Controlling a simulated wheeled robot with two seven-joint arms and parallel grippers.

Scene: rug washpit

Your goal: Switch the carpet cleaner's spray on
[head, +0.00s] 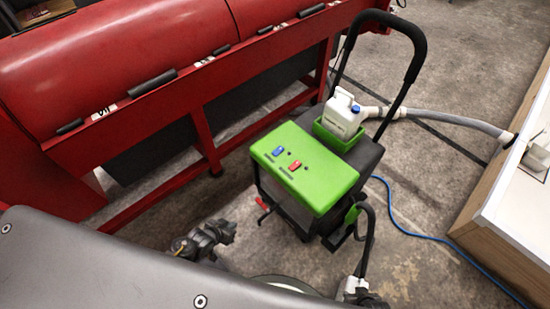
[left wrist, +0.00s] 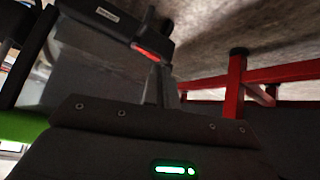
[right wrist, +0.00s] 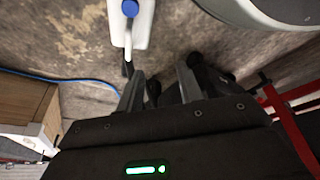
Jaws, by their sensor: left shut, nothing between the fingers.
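The carpet cleaner (head: 338,190) stands on the floor, with a green top panel (head: 325,176). A blue rocker switch (head: 278,150) and a red rocker switch (head: 294,165) sit on the panel, each beside a small dark dot. Their labels are too small to read. My left gripper (head: 231,229) is shut and empty, in front of and below the panel's left side, touching neither switch. Its fingers show in the left wrist view (left wrist: 156,86). My right gripper (right wrist: 158,84) has its fingers apart in the right wrist view, low near a white object with a blue knob (right wrist: 130,10).
A white jug (head: 342,115) sits in a green holder behind the panel, below a black push handle (head: 410,60). A red machine (head: 120,70) stands left. A grey hose (head: 450,117) and blue cable (head: 430,238) run right toward a white-topped counter (head: 515,190).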

